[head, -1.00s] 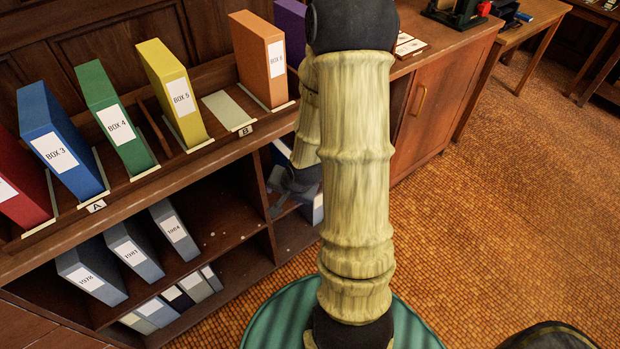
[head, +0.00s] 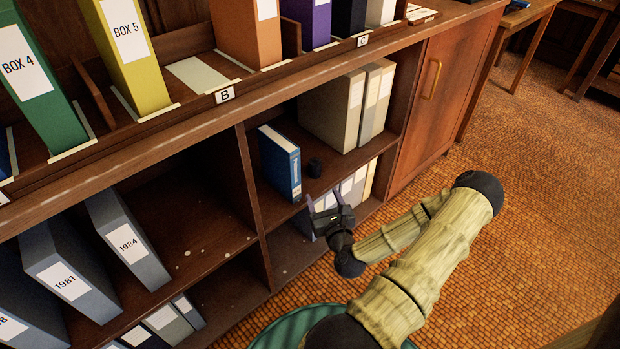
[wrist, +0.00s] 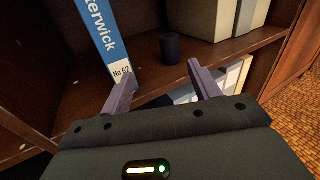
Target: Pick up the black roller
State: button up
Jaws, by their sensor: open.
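The black roller (head: 314,168) is a small dark upright cylinder on the middle shelf of the right-hand cabinet bay. It stands just right of a blue binder (head: 280,164). In the wrist view the roller (wrist: 171,48) stands on the shelf beyond my fingertips, between their lines and apart from them. My gripper (head: 327,211) is in front of the shelf's edge, below and slightly right of the roller. In the wrist view its two purple-grey fingers (wrist: 163,75) are spread open with nothing between them.
The blue binder (wrist: 98,42) is close on the left. Beige boxes (head: 338,112) stand behind and right of the roller. White-labelled files (head: 352,190) fill part of the shelf below. A wooden divider (head: 250,178) bounds the bay on the left. The floor (head: 520,190) at right is clear.

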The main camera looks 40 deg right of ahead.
jog(key=shift+s+d+f+m+h, duration=0.1)
jog(key=shift+s+d+m+h, duration=0.05)
jog(key=shift+d+m+h, duration=0.45)
jog(key=shift+a, duration=0.15)
jog(key=b, duration=0.3)
send_near(313, 158)
jog(key=x, duration=0.4)
jog(key=shift+f, duration=0.3)
jog(key=shift+w+d, duration=0.35)
jog(key=shift+w, duration=0.2)
jog(key=b+x, duration=0.3)
jog(key=x, duration=0.2)
jog(key=shift+r, duration=0.1)
jog(key=shift+d, duration=0.1)
